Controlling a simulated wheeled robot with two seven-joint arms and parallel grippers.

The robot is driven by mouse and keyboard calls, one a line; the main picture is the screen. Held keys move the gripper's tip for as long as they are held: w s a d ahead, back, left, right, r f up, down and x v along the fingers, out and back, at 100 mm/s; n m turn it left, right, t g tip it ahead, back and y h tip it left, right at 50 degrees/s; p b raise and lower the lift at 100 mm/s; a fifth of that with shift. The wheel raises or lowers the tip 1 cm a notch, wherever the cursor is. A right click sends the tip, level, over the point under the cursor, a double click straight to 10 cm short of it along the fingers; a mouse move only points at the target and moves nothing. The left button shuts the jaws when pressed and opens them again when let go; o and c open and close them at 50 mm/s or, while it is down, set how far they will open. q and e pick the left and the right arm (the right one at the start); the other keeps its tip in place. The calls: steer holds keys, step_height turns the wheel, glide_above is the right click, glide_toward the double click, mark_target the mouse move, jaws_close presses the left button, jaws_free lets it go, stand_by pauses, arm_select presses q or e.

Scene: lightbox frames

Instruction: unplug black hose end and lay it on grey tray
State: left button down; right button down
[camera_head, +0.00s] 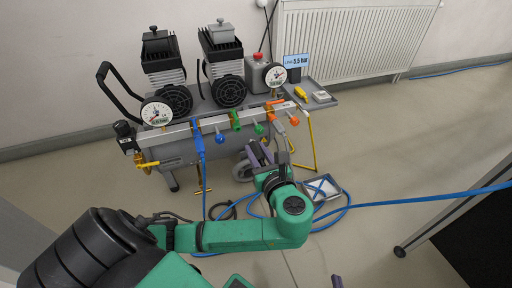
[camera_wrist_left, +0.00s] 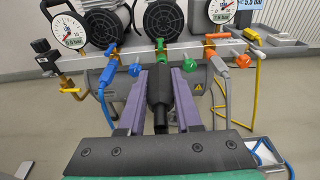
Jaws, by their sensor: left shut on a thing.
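The black hose end (camera_wrist_left: 159,98) stands upright between the purple fingers of my left gripper (camera_wrist_left: 158,80), which is shut on it. Its top lies just below the green coupling (camera_wrist_left: 160,48) on the manifold; I cannot tell whether it is still plugged in. In the head view my left gripper (camera_head: 259,152) is in front of the manifold, below the green valve. The grey tray (camera_head: 327,104) sits at the compressor's right side, holding a yellow tool and a small pale box. Of my right gripper only a purple tip (camera_head: 337,282) shows at the bottom edge.
A blue hose (camera_head: 200,147) hangs to the left and a grey hose (camera_wrist_left: 225,80) to the right of the gripper. A yellow hose (camera_head: 312,145) hangs near the tray. A shallow box (camera_head: 333,183) and blue hose loops lie on the floor.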

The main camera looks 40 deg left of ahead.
arm_select(q)
steer(key=shift+f+p+v, duration=0.2)
steer(key=shift+p+v, duration=0.8)
steer(key=shift+v, duration=0.3)
steer(key=shift+f+p+v, duration=0.25)
steer(key=shift+p+v, duration=0.75)
steer(key=shift+v, duration=0.3)
steer(key=shift+d+f, duration=0.1)
